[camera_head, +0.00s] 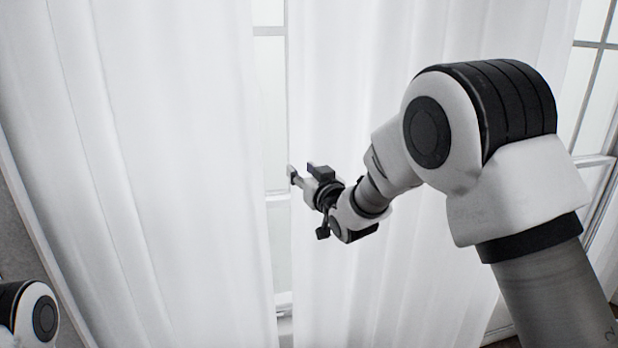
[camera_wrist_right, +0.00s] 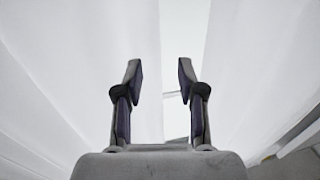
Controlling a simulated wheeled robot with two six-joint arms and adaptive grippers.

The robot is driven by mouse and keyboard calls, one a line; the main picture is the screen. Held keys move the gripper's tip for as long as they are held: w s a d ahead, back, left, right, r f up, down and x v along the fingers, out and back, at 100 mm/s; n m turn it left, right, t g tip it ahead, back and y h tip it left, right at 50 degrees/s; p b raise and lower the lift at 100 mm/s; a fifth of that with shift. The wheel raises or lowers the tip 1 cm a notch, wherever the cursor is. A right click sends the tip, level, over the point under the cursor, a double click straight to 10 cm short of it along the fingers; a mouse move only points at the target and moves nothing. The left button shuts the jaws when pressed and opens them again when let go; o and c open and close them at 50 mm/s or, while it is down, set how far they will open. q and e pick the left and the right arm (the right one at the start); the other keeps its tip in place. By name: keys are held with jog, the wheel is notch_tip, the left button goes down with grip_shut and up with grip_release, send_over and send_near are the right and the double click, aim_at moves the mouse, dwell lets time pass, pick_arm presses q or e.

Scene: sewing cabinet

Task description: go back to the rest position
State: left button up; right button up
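My right gripper (camera_head: 306,175) is raised in front of the white curtains in the head view, beside the gap between them. In the right wrist view the right gripper (camera_wrist_right: 160,80) has its two fingers well apart, with nothing between them. My right arm reaches in from the lower right of the head view. Only a small part of my left arm (camera_head: 30,315) shows at the lower left corner of the head view. My left gripper is out of view.
A left white curtain (camera_head: 150,150) and a right white curtain (camera_head: 420,290) hang in front of a window (camera_head: 270,110), with a narrow gap between them. More window frame (camera_head: 595,85) shows at the far right. A grey wall edge (camera_head: 20,210) is at the left.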

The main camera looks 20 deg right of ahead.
jog(key=s, duration=0.4)
jog(key=shift+s+d, duration=0.1)
jog(key=shift+d, duration=0.25)
jog(key=s+d+f+m+g+h, duration=0.1)
jog(key=s+f+g, duration=0.25)
jog(key=f, duration=0.85)
jog(key=s+d+f+g, duration=0.15)
jog(key=s+f, duration=0.35)
jog(key=f, duration=0.6)
jog(key=s+d+f+m+g+h, duration=0.1)
jog(key=s+f+g, duration=0.25)
jog(key=f, duration=0.85)
jog(key=s+d+f+g, duration=0.1)
jog(key=s+f+g, duration=0.2)
jog(key=s+f, duration=0.5)
jog(key=s+d+f+g, duration=0.15)
jog(key=s+f, duration=0.25)
jog(key=s, duration=0.8)
jog(key=s+g, duration=0.4)
jog(key=s, duration=0.8)
jog(key=shift+s+f+g+h, duration=0.15)
jog(key=shift+s+g+h, duration=0.1)
jog(key=shift+g+h, duration=0.15)
